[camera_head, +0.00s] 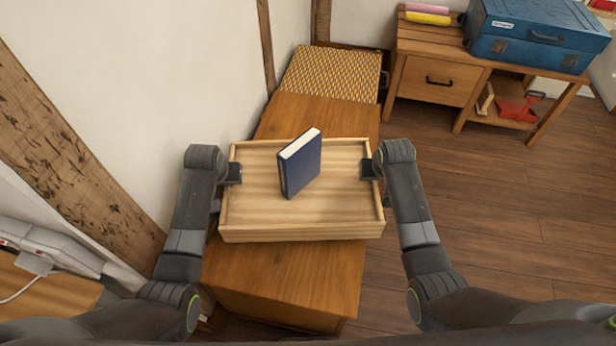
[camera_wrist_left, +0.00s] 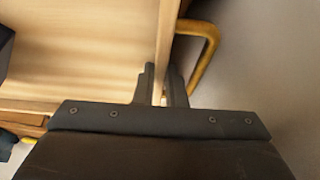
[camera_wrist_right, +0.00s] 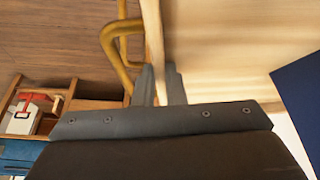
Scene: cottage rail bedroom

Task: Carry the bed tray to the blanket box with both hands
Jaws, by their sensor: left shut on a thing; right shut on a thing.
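The bed tray (camera_head: 245,208) is a pale wooden tray with low walls, seen in the head view over a brown wooden box that may be the blanket box (camera_head: 285,275). A dark blue book (camera_head: 301,165) stands upright on the tray floor. My left gripper (camera_head: 232,173) is shut on the tray's left wall; the left wrist view shows its fingers (camera_wrist_left: 162,85) around the wall. My right gripper (camera_head: 370,169) is shut on the right wall, also seen in the right wrist view (camera_wrist_right: 157,85). Yellowish curved handles (camera_wrist_left: 207,50) show beside the walls. Whether the tray touches the box is unclear.
A woven-topped piece (camera_head: 335,72) stands behind the brown box. A wooden desk (camera_head: 425,75) with a blue case (camera_head: 535,35) and a red item (camera_head: 520,108) is at the back right. A white wall (camera_head: 150,90) runs close on the left. Open floor (camera_head: 500,210) lies to the right.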

